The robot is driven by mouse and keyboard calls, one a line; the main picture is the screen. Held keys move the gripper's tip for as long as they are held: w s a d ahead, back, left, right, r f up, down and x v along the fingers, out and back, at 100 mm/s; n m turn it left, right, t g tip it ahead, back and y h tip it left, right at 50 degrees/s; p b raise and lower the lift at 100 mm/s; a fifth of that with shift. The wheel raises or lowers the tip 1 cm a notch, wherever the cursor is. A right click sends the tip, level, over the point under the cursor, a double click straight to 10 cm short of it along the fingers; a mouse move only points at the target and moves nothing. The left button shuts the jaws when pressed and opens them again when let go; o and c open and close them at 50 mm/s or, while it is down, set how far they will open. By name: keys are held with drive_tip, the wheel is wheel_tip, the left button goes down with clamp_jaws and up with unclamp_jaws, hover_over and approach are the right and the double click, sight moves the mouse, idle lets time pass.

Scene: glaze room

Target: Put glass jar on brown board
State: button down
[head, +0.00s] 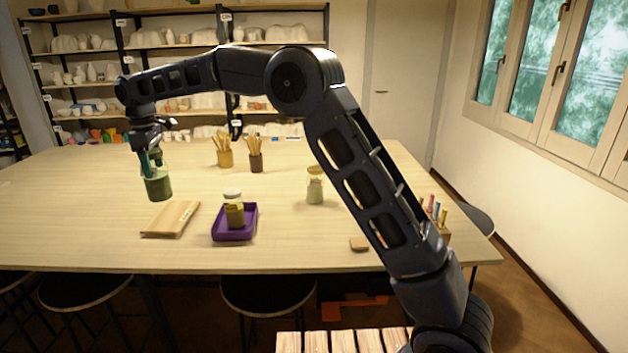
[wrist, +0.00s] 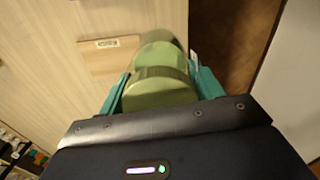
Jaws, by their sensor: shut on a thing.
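A green glass jar (head: 158,186) with a green lid is held upright in my gripper (head: 152,164), at the left of the table in the head view. The teal fingers are shut on its upper part; in the wrist view the jar's lid (wrist: 160,86) sits between them. The brown board (head: 171,218) lies flat near the table's front edge, just below and right of the jar in the head view. Whether the jar's base touches the table I cannot tell.
A purple tray (head: 255,223) holding a white-lidded jar (head: 234,212) is right of the board. Another jar (head: 315,187) stands farther right, near a small wooden block (head: 359,244). Two tool pots (head: 256,162) stand behind.

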drive_tip(key=w+d+m, duration=0.9)
drive_tip(key=w+d, duration=2.2)
drive_tip(key=d, duration=0.1)
drive_tip(key=w+d+m, duration=0.3)
drive_tip(key=d, duration=1.2)
drive_tip(key=w+d+m, duration=0.3)
drive_tip(key=d+m, duration=0.1)
drive_tip(key=d, duration=1)
drive_tip(key=w+d+m, duration=0.3)
drive_tip(key=d, duration=1.2)
wheel_tip(320, 180, down, 18)
drive_tip(key=shift+f, duration=0.2)
drive_tip(key=shift+f, duration=0.15)
drive_tip(key=shift+c, duration=1.4)
unclamp_jaws()
